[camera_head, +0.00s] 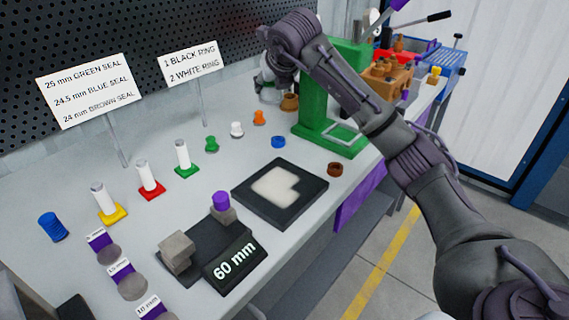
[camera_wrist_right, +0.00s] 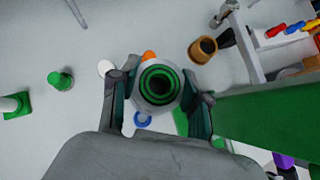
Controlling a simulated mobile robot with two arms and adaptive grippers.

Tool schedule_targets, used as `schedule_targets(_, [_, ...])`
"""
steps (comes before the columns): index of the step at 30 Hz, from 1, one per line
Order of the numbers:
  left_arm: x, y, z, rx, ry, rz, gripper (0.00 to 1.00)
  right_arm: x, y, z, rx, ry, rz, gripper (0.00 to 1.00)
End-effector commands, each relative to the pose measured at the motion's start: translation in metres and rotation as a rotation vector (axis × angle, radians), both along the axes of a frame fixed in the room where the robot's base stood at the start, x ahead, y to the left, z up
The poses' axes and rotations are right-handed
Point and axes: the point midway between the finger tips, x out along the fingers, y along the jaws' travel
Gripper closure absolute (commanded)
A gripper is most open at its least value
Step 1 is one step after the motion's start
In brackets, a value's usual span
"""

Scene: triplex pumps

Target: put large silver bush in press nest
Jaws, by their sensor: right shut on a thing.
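My right gripper (camera_head: 267,82) is over the back of the bench, left of the green press (camera_head: 312,112). In the right wrist view, its fingers (camera_wrist_right: 160,98) are shut on the large silver bush (camera_wrist_right: 186,92), a round grey piece with green rings around its dark bore. The bush is held above the bench, apart from the press. The press base has a pale square frame (camera_head: 345,138) on it; I cannot make out the nest clearly. The green press also fills the right side of the wrist view (camera_wrist_right: 265,110). My left gripper is not in view.
Small coloured parts stand near the press: orange (camera_head: 259,117), white (camera_head: 237,129), green (camera_head: 211,144), blue (camera_head: 278,142) and brown (camera_head: 335,169). A black tray with a white recess (camera_head: 306,202) lies in front.

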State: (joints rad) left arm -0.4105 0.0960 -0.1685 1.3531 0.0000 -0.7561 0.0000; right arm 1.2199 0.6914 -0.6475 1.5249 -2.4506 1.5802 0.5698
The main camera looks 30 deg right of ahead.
Motion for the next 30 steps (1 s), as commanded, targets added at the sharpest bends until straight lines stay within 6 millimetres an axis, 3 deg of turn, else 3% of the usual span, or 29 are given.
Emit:
schedule_targets(6, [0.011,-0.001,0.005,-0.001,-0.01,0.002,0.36,0.008,-0.012,-0.024,0.003,0.007,-0.008,0.95])
schedule_targets(12, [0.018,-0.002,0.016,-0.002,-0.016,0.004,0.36,0.008,-0.012,-0.06,0.002,0.006,-0.007,0.95])
schedule_targets(19, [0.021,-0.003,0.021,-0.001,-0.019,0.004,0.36,0.008,-0.012,-0.077,0.003,0.003,-0.008,0.95])
schedule_targets(24, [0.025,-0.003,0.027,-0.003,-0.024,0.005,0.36,0.008,-0.011,-0.102,0.004,0.004,-0.007,0.95])
schedule_targets(30, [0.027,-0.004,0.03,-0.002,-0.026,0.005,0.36,0.008,-0.012,-0.106,0.003,0.001,-0.008,0.95])
